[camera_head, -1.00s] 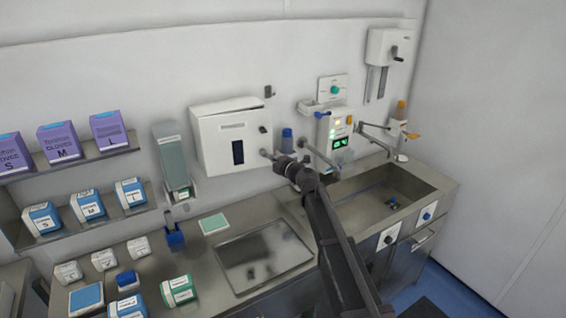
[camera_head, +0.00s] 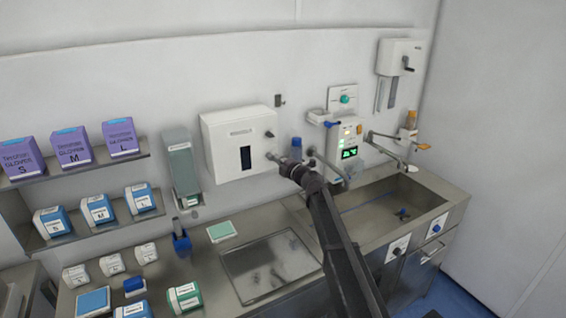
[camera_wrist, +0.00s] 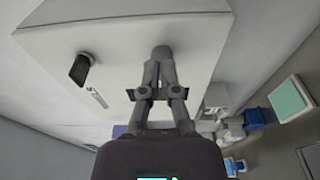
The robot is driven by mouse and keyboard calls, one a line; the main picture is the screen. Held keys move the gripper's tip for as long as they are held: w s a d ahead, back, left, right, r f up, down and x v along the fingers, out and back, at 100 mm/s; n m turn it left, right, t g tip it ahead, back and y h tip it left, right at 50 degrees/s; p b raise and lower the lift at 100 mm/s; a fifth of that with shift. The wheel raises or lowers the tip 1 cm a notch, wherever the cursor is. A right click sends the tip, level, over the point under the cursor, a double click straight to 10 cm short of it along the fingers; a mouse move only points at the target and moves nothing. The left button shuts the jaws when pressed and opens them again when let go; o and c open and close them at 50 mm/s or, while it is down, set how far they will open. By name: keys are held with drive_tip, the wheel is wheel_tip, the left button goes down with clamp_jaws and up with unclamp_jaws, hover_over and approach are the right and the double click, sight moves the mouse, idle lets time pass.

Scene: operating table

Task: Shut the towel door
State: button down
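The white towel dispenser (camera_head: 222,137) hangs on the back wall, with a dark window and a small dark knob (camera_head: 269,134) on its front. Its door looks closed or nearly closed in the head view; I see no clear gap along the top. My gripper (camera_head: 271,157) is at the lower right of the door front. In the wrist view my gripper (camera_wrist: 162,60) has its fingers drawn together with nothing visible held. The tips are at the white door face (camera_wrist: 120,45), seemingly touching it, beside the dark knob (camera_wrist: 80,68).
A steel counter with an inset tray (camera_head: 268,265) lies below, and a sink (camera_head: 395,207) is at right. A grey dispenser (camera_head: 183,170) hangs at left.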

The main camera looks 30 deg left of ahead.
drive_tip(key=shift+s, duration=0.1)
drive_tip(key=d, duration=1.3)
drive_tip(key=shift+d, duration=0.1)
idle(0.3)
